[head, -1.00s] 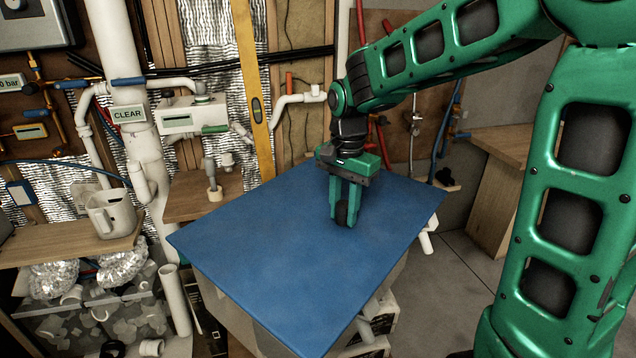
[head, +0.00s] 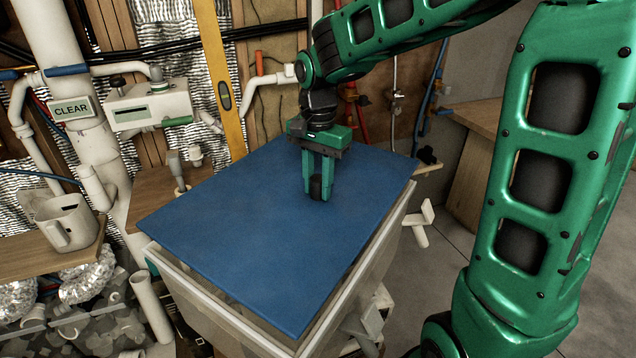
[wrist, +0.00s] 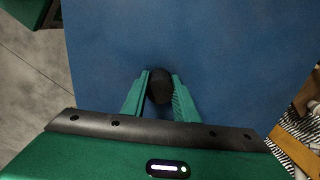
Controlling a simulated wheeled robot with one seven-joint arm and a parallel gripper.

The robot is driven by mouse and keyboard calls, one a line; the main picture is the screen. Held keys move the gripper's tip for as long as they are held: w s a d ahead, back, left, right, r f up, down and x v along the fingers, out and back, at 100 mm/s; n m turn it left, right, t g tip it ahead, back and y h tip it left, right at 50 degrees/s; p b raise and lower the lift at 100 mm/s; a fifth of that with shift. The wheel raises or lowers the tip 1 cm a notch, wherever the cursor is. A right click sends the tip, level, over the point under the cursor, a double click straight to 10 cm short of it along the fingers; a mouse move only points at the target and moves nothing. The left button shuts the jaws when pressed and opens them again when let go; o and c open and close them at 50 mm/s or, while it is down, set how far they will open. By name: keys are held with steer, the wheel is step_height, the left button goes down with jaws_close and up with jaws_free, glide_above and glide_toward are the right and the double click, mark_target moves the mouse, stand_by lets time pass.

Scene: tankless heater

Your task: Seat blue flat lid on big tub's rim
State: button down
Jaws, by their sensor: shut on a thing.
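The blue flat lid (head: 250,220) lies over the big tub (head: 372,268) in the head view and covers most of its opening. The tub's pale rim shows along the front left and right sides. The lid looks slightly turned against the rim, and I cannot tell whether it touches the rim or hovers just above it. My gripper (head: 318,190) points down and is shut on the lid's dark round knob (head: 315,187). The wrist view shows the knob (wrist: 159,86) between both fingers, with the blue surface (wrist: 230,60) around it. The tub's inside is mostly hidden.
A shelf with a pale mug (head: 66,222) is at the left, and white pipes and a box (head: 150,108) are behind. A yellow level (head: 222,80) leans at the back wall. White pipe fittings (head: 420,222) are right of the tub. Grey floor lies open at the right.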

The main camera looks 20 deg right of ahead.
mark_target(317, 196)
steer(key=shift+a, duration=0.2)
steer(key=shift+f, duration=1.75)
steer(key=shift+s+f, duration=0.1)
steer(key=shift+f, duration=1.1)
stand_by(1.6)
steer(key=c, duration=1.3)
jaws_free()
steer(key=shift+c, duration=0.2)
steer(key=shift+c, duration=0.9)
